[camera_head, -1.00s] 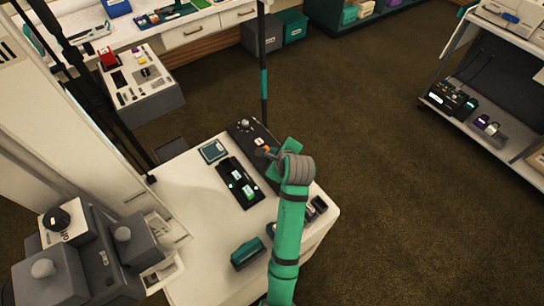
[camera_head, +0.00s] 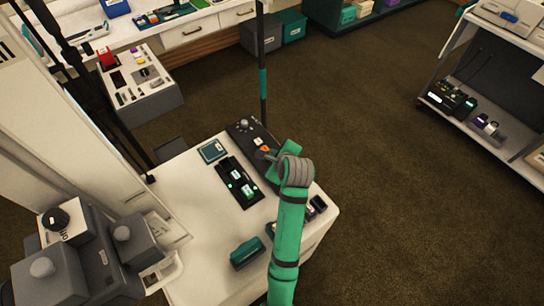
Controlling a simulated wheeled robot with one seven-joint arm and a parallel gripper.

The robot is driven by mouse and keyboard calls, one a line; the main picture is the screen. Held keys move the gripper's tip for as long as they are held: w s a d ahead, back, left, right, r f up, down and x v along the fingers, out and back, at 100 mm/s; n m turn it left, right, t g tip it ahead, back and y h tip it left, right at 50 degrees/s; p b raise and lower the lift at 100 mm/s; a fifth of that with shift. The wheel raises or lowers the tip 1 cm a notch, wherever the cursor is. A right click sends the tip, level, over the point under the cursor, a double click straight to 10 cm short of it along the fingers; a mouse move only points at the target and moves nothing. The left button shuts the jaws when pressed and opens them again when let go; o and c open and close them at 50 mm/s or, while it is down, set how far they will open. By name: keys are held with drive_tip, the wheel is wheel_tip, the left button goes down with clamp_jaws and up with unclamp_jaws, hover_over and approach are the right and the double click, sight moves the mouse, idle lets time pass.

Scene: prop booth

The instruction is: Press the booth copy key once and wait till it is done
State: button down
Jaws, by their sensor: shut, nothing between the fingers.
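A dark grey control panel (camera_head: 241,128) lies along the far edge of the white table. It carries a pale round knob (camera_head: 244,124), a white key (camera_head: 257,142) and an orange key (camera_head: 264,149). I cannot read which is the copy key. My gripper (camera_head: 266,156) is shut and empty, low over the panel right beside the orange key. My teal arm and grey wrist hide part of the hand and the panel's near end. I cannot tell whether the fingertips touch the key.
A black tray (camera_head: 228,168) with green-lit items sits left of the panel, with a small framed pad (camera_head: 212,151) beyond it. A teal box (camera_head: 247,252) lies nearer. A dark pole (camera_head: 263,100) rises behind the panel. Open carpet lies to the right.

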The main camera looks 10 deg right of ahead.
drive_tip(key=shift+a, duration=0.1)
idle(0.3)
drive_tip(key=shift+w+f, duration=0.2)
drive_tip(key=shift+f, duration=0.2)
idle(0.4)
drive_tip(key=shift+a+r, duration=0.1)
drive_tip(key=shift+r, duration=0.05)
drive_tip(key=shift+s+d+r, duration=0.2)
drive_tip(key=shift+d+r, duration=0.05)
drive_tip(key=shift+r, duration=0.45)
drive_tip(key=shift+a, duration=0.1)
drive_tip(key=shift+w+r, duration=0.15)
drive_tip(key=shift+r, duration=2.35)
drive_tip(key=shift+a, duration=0.15)
drive_tip(key=shift+d, duration=0.25)
